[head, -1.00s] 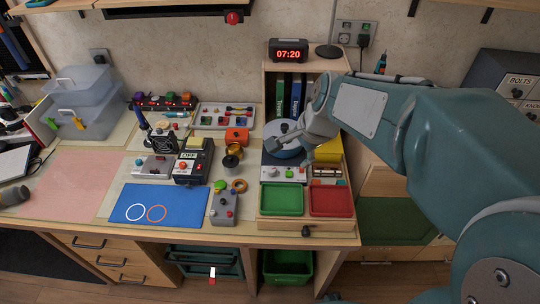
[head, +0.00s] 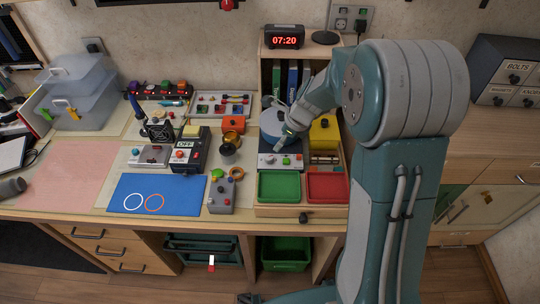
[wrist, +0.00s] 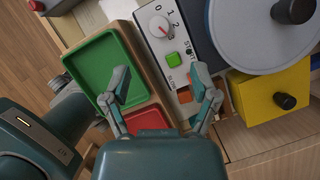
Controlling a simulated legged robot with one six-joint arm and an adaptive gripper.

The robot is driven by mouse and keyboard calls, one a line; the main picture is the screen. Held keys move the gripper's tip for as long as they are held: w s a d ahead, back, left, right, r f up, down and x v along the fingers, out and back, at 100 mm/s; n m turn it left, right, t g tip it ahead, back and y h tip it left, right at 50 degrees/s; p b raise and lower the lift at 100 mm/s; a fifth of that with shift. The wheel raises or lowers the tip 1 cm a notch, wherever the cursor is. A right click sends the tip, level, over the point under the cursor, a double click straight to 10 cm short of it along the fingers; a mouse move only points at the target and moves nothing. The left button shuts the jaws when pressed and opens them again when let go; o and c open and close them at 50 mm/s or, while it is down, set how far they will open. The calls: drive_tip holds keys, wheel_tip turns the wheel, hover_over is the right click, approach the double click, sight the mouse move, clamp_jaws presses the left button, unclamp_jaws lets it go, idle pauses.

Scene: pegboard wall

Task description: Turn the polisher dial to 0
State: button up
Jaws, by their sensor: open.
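The polisher (head: 275,124) has a round grey-blue disc and a pale front panel, standing behind the green tray in the head view. In the wrist view its disc (wrist: 258,35) is at top right. The white polisher dial (wrist: 160,27) has a red mark and printed numbers from 0 upward around it; I cannot tell exactly which number it points to. A green button (wrist: 173,59) sits beside it on the panel. My gripper (wrist: 160,80) is open and empty, its fingers spread below the dial in the picture, apart from it. In the head view my gripper (head: 286,142) is above the panel.
A green tray (head: 278,199) and a red tray (head: 328,201) lie in front of the polisher. A yellow block with a black knob (wrist: 274,94) is beside the disc. A grey control box (head: 221,194) and a blue mat (head: 187,190) are to the left.

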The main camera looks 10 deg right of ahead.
sight(270, 157)
drive_tip(key=x, duration=0.9)
drive_tip(key=shift+a+f, duration=0.15)
drive_tip(key=shift+f, duration=0.25)
clamp_jaws()
